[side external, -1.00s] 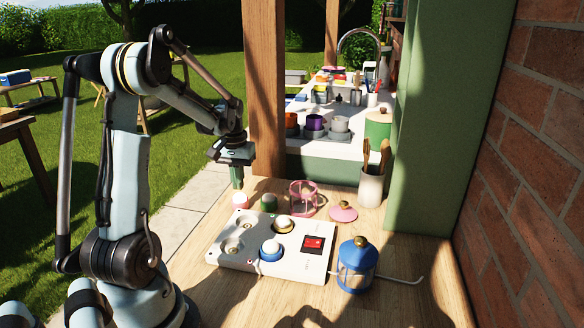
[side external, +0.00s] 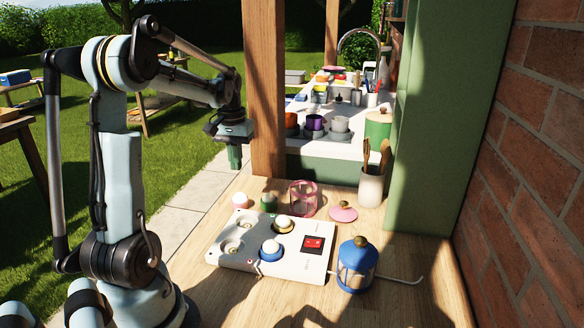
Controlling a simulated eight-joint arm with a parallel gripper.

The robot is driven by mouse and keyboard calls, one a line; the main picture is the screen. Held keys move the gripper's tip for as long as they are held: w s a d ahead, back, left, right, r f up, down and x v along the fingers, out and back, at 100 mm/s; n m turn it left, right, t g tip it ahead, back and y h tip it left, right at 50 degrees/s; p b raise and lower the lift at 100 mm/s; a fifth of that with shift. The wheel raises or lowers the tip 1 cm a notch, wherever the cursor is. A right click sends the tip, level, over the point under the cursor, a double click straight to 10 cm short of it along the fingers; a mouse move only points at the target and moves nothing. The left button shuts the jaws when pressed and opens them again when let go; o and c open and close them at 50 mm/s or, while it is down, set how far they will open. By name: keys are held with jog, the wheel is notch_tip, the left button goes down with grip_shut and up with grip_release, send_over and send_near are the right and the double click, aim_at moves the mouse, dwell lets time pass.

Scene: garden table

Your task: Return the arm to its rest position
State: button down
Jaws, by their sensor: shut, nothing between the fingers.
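My gripper (side external: 234,158) is at the upper left of the table in the side external view. It points down, its green fingers are shut, and it holds nothing. It hangs above the table's far left edge, apart from everything on the table. My arm reaches up from the lower left and bends over toward the gripper.
A white panel (side external: 222,258) with round sockets and a red switch (side external: 313,243) lies on the wooden table (side external: 400,300). A blue lantern (side external: 356,268), pink lantern cage (side external: 302,198), pink lid (side external: 343,212) and utensil pot (side external: 371,187) stand around it. A wooden post (side external: 264,90) rises just right of my gripper.

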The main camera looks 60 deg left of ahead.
jog(key=d+r+m+t, duration=0.1)
jog(key=d+m+t, duration=0.6)
jog(key=d, duration=2.3)
jog(key=shift+w+r+m, duration=0.3)
jog(key=shift+r+m, duration=0.05)
jog(key=shift+m, duration=0.85)
